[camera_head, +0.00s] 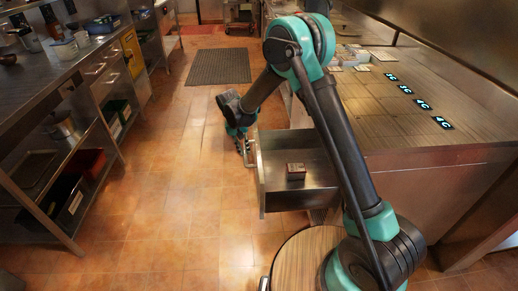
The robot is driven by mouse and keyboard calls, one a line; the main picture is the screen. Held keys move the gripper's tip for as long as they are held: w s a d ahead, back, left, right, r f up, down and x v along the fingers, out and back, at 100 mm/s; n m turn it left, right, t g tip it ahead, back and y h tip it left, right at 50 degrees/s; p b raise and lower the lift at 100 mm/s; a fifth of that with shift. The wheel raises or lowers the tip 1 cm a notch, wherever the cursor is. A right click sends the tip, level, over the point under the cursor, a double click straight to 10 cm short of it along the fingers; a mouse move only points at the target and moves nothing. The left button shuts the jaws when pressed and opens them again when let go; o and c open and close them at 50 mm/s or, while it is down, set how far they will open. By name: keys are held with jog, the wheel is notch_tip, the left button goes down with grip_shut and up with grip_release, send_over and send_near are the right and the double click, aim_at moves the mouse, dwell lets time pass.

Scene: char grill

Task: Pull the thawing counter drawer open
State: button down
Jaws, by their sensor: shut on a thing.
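The thawing counter drawer (262,190) is a grey metal drawer in the middle of the head view. It stands pulled out from the counter (430,165) on the right, and its inside is visible from above. The fingers are small in the view, and my arm crosses in front of the counter and hides part of the drawer's right side.
A metal prep table with shelves (60,85) and drawers runs along the left. A dark floor mat (219,66) lies farther back. Tiled floor (185,185) is clear between the table and the drawer. Several lit number displays (422,104) are on the counter top.

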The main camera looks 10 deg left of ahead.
jog(key=shift+s+a, duration=0.25)
jog(key=shift+a, duration=0.65)
jog(key=shift+s+a, duration=0.2)
jog(key=shift+a, duration=0.7)
jog(key=c, duration=1.5)
grip_release()
jog(key=r, duration=0.4)
jog(key=a+r, duration=0.1)
jog(key=r, duration=0.3)
jog(key=a+r, duration=0.1)
jog(key=r, duration=0.2)
jog(key=shift+s+a+r, duration=0.15)
jog(key=shift+s+r, duration=0.15)
jog(key=shift+r, duration=0.1)
